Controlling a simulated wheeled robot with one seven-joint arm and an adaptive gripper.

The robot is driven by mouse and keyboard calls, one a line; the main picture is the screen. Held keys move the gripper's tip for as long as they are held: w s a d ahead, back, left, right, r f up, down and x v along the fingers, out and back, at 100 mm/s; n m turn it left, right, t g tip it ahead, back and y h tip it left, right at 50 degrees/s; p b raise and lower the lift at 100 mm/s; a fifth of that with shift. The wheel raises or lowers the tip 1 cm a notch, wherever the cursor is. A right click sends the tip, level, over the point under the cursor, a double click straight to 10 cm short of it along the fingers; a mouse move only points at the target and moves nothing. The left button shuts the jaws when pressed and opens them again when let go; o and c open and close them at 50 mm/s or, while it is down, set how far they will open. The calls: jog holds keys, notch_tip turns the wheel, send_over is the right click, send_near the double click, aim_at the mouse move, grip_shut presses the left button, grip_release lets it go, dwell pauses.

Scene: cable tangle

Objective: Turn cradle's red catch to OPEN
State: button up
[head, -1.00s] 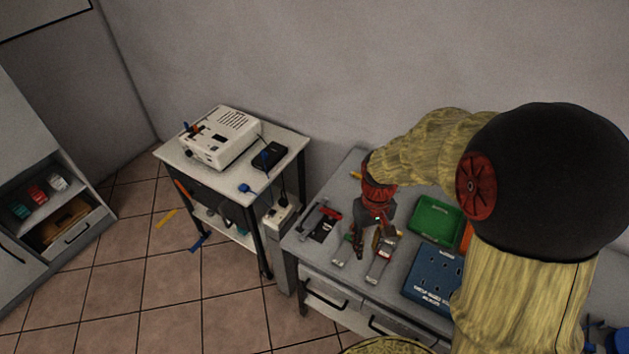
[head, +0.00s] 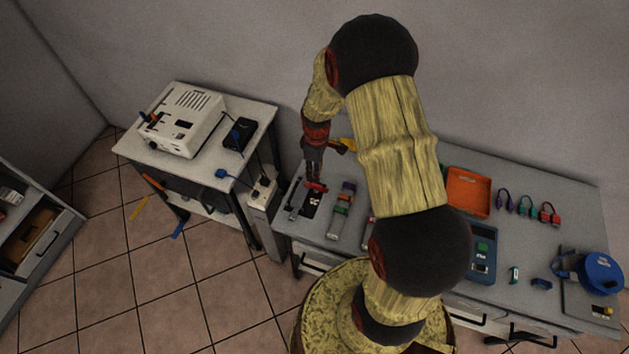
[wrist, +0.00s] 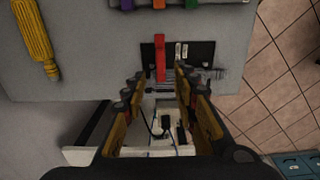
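The red catch (head: 317,187) sits on a dark plate (head: 309,203) at the left end of the bench; I take this as the cradle. In the wrist view the red catch (wrist: 160,58) is a narrow bar, long side up and down the picture, beside pale labels on the dark plate (wrist: 203,52). The label text is too small to read. My gripper (head: 313,176) points down just above the catch. In the wrist view my gripper (wrist: 159,78) is open, with the catch's lower end seen between its fingertips. Contact cannot be told.
A yellow-handled tool (wrist: 37,40) lies near the bench's back edge. A strapped grey holder (head: 341,212) stands right of the plate. An orange tray (head: 468,190) and blue reel (head: 601,272) are farther right. A side table with a white device (head: 180,124) stands left.

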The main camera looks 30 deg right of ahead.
aim_at(316, 185)
notch_tip(316, 185, down, 7)
jog(key=shift+f+b, duration=0.1)
jog(key=shift+b, duration=0.2)
jog(key=shift+c, duration=0.5)
grip_shut()
